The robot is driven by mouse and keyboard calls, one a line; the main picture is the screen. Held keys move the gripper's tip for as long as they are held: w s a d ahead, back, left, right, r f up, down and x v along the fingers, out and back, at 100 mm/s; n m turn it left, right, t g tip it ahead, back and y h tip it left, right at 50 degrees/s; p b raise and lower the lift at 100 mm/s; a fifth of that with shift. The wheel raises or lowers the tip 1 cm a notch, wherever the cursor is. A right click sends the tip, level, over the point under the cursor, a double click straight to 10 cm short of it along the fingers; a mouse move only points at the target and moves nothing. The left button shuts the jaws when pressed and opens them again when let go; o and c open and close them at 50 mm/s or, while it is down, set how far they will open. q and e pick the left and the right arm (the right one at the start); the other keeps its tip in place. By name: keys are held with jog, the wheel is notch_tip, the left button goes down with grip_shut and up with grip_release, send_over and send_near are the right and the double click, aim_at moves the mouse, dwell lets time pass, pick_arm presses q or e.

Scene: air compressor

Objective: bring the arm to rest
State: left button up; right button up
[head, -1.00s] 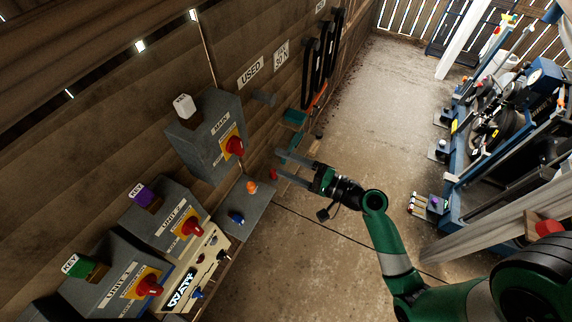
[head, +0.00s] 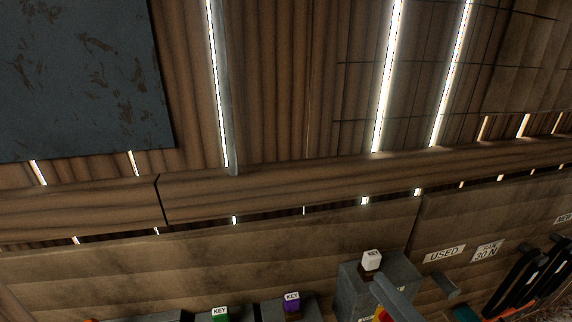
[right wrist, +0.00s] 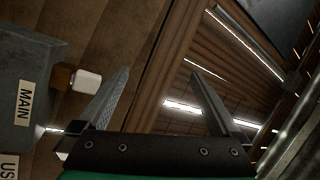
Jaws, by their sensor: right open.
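My right gripper shows in the right wrist view (right wrist: 160,74) with its two dark fingers spread apart and nothing between them. My left gripper is not in view.
A purple key (head: 292,302) and a green key (head: 220,315) sit on grey boxes at the bottom. A USED label (head: 445,254), a small bracket (head: 446,285) and dark hanging tools (head: 515,285) are on the wooden wall to the right.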

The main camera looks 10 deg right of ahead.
jog(key=s+a+r+n+t+y+p, duration=0.1)
jog(key=a+r+n, duration=0.2)
jog(key=r, duration=0.7)
jog(key=s+a+r+n+t+y+p, duration=0.1)
jog(key=s+a+r+n+p, duration=0.2)
jog(key=r, duration=0.7)
jog(key=a+r+n+t+y, duration=0.1)
jog(key=a+r+n, duration=0.3)
jog(key=r, duration=0.6)
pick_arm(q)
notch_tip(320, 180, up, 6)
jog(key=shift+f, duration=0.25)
pick_arm(e)
jog(key=s+d+r+t+h, duration=0.4)
jog(key=d+r+t+h, duration=0.1)
jog(key=h, duration=0.4)
jog(key=shift+d+r+m, duration=0.4)
jog(key=shift+d+r, duration=0.25)
jog(key=shift+d, duration=0.2)
